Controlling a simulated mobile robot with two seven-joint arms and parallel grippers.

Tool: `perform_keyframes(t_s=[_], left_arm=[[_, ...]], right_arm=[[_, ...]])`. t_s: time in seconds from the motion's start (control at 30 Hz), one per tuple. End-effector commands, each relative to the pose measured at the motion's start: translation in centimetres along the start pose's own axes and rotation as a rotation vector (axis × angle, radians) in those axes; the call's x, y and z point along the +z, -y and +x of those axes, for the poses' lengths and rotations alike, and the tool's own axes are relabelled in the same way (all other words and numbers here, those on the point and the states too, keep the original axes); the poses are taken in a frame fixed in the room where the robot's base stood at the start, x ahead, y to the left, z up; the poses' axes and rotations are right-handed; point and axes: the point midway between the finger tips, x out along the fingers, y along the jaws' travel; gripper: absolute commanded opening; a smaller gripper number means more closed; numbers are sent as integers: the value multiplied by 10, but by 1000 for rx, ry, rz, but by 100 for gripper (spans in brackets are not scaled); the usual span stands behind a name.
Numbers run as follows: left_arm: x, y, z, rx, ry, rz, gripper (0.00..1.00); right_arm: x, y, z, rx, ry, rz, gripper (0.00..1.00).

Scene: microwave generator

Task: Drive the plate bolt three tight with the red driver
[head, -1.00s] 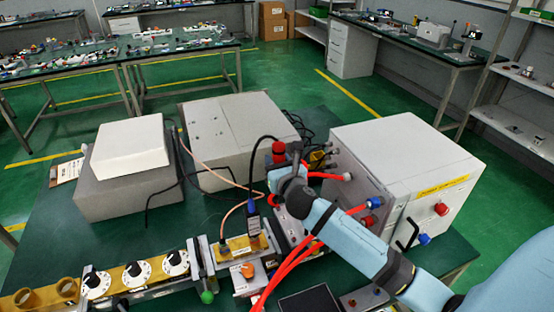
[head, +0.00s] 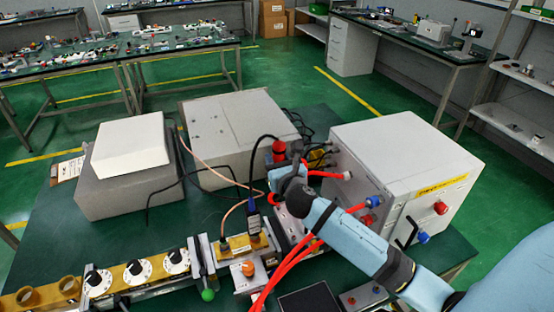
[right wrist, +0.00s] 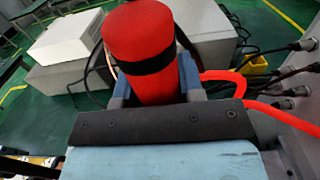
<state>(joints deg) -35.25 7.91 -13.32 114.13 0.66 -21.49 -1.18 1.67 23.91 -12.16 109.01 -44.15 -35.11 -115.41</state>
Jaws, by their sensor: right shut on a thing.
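The red driver (head: 279,148) stands roughly upright in my right gripper (head: 282,168), beside the left face of the white cabinet. In the right wrist view its thick red handle (right wrist: 138,40) with a black band sits between the two fingers (right wrist: 155,82), which are shut on it. The driver's tip and plate bolt three are hidden behind my gripper and arm, so I cannot tell whether they touch. My left gripper is not in view.
The white cabinet (head: 430,185) with red hoses and plugs stands close on the right. Grey boxes (head: 215,135) are behind left. Cables cross the green table.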

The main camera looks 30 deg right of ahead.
Motion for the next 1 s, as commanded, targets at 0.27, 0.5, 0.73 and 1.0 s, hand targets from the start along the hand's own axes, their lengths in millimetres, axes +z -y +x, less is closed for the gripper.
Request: perform_keyframes(t_s=[0.27, 0.5, 0.73, 1.0], left_arm=[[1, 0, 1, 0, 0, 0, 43], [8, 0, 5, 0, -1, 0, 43], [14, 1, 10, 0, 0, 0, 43], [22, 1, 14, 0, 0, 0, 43]], right_arm=[[-2, 0, 0, 0, 2, 0, 7], [-13, 0, 0, -1, 2, -1, 7], [-24, 0, 0, 0, 1, 0, 7], [-37, 0, 0, 0, 2, 0, 7]])
